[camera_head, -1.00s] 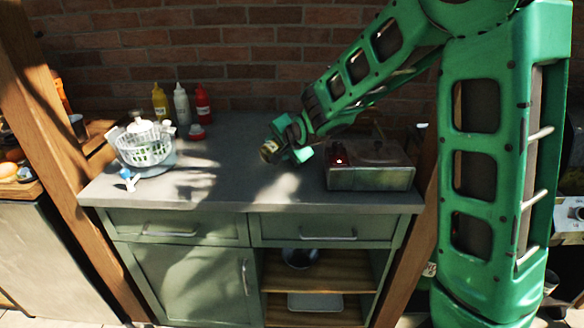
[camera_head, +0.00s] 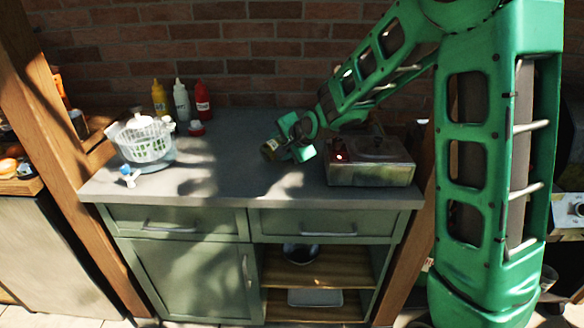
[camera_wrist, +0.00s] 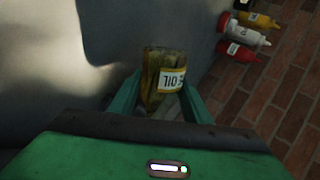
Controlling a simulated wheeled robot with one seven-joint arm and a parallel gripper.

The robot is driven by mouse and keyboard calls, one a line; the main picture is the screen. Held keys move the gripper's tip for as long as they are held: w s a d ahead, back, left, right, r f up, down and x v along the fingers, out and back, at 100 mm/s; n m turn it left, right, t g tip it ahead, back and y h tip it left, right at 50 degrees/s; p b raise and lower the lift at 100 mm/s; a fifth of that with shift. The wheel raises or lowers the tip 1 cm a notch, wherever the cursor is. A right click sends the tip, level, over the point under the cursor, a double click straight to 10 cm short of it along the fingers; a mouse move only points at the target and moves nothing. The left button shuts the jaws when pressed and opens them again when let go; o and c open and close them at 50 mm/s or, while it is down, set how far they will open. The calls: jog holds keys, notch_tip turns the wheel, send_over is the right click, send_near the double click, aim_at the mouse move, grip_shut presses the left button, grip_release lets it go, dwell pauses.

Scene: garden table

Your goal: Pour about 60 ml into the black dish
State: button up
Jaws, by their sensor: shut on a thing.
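My gripper (camera_head: 292,142) is shut on a small oil bottle (camera_head: 269,149) and holds it over the middle of the grey counter. In the wrist view the oil bottle (camera_wrist: 164,78), yellow-brown with a white label reading "OIL", sits between the green fingers (camera_wrist: 161,97). The bottle looks tilted in the head view; I cannot tell how far. I see no black dish on the open counter. A dark bowl (camera_head: 300,254) stands on the upper open shelf below the counter; I cannot tell whether it is the black dish.
A metal stove-like box (camera_head: 370,174) stands right of my gripper. A white basket (camera_head: 146,145) is at the left. Yellow (camera_head: 160,101), white (camera_head: 181,103) and red (camera_head: 202,103) squeeze bottles stand at the back by the brick wall. The counter's front middle is clear.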

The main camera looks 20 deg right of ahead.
jog(key=shift+d+f+m+y, duration=0.15)
jog(key=shift+m+y, duration=0.15)
jog(key=shift+y, duration=0.2)
dwell(1.0)
jog(key=shift+w+d+r+m+g+y, duration=0.1)
jog(key=shift+r+m+g+y, duration=0.2)
jog(key=shift+r+y, duration=0.1)
dwell(1.1)
jog(key=shift+a+f+h, duration=0.25)
jog(key=shift+h, duration=0.05)
jog(key=shift+a+f+n+h, duration=0.1)
jog(key=shift+n+h, duration=0.2)
jog(key=shift+n, duration=0.1)
jog(key=shift+n+h, duration=0.3)
jog(key=shift+r+t+h, duration=0.3)
jog(key=shift+r+t, duration=0.15)
jog(key=shift+t, duration=0.05)
jog(key=shift+r+n, duration=0.15)
jog(key=shift+n, duration=0.15)
